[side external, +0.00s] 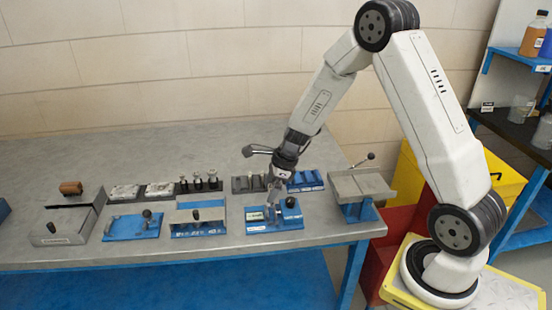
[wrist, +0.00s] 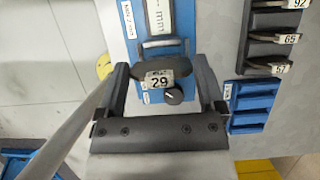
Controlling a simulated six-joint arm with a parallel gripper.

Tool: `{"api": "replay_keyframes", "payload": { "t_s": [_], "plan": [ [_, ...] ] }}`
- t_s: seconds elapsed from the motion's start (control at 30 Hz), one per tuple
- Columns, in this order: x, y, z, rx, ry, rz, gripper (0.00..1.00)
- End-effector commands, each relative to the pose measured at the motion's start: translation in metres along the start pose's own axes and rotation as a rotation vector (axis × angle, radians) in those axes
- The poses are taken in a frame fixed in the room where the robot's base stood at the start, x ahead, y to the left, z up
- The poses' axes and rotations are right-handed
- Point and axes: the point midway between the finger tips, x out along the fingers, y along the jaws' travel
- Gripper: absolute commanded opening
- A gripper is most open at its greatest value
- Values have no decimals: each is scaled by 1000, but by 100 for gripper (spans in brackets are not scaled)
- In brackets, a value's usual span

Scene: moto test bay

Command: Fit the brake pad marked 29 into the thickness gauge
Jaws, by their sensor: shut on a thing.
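The brake pad marked 29 (wrist: 159,79) is a dark piece with a white label, held between the two fingers of my gripper (wrist: 160,67) in the wrist view. The thickness gauge (wrist: 133,22) is a blue block with a white "mm" panel, a metal bracket and a black knob. The pad is over the gauge, close to the bracket; I cannot tell whether it is touching or seated. In the side view my gripper (side external: 271,206) is low over the blue gauge (side external: 290,217), and the pad is too small to make out.
A dark rack (wrist: 258,42) holds several labelled pads, including 92 and 57. A blue slotted rack (wrist: 252,105) stands beside it. Other fixtures (side external: 198,217) stand left of the gauge, and a tilted grey plate stand (side external: 360,187) is to its right. Bare bench lies behind.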

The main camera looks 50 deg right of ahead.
Motion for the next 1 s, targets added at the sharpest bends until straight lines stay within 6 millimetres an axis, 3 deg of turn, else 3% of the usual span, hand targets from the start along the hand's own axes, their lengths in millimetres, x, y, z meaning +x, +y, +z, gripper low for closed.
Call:
{"api": "replay_keyframes", "payload": {
  "t_s": [0.6, 1.0],
  "plan": [
    [34, 0, -14, 0, 0, 1, 22],
    [43, 0, -18, 1, 1, -1, 22]
  ]
}}
